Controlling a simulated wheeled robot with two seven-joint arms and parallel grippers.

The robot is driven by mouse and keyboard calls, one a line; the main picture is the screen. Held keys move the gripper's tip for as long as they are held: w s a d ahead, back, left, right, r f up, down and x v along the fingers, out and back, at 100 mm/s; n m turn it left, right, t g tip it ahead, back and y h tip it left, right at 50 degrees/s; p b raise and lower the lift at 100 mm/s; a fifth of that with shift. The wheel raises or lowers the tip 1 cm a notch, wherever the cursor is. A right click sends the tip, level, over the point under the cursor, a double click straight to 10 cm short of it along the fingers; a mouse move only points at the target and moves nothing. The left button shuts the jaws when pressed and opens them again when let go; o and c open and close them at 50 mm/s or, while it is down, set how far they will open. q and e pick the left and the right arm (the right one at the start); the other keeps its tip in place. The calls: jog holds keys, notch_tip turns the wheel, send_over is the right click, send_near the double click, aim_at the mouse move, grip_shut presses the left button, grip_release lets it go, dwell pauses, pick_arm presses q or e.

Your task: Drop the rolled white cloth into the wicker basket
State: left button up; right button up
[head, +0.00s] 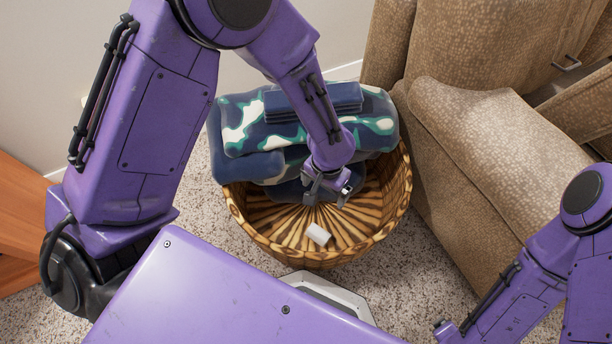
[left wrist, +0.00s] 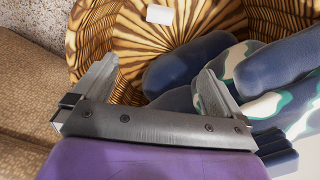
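The rolled white cloth (head: 318,234) lies inside the wicker basket (head: 285,247), on its floor near the front side. It also shows in the left wrist view (left wrist: 159,14), near the top edge. My left gripper (head: 328,192) is over the basket, behind and above the cloth, apart from it. In the left wrist view the left gripper's fingers (left wrist: 155,85) are spread wide with nothing between them. My right arm comes in at the lower right of the head view, but its fingers do not show clearly.
A folded blue, green and white patterned blanket (head: 245,135) fills the back of the basket and spills over its rim. A folded dark blue cloth (head: 335,100) lies on top. A tan armchair (head: 500,160) stands close on the right. A wooden piece (head: 25,225) is at the left.

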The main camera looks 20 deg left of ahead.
pick_arm(q)
notch_tip(320, 180, up, 10)
jog(key=p, duration=0.4)
jog(key=shift+r, duration=0.25)
jog(key=shift+w+d, duration=0.1)
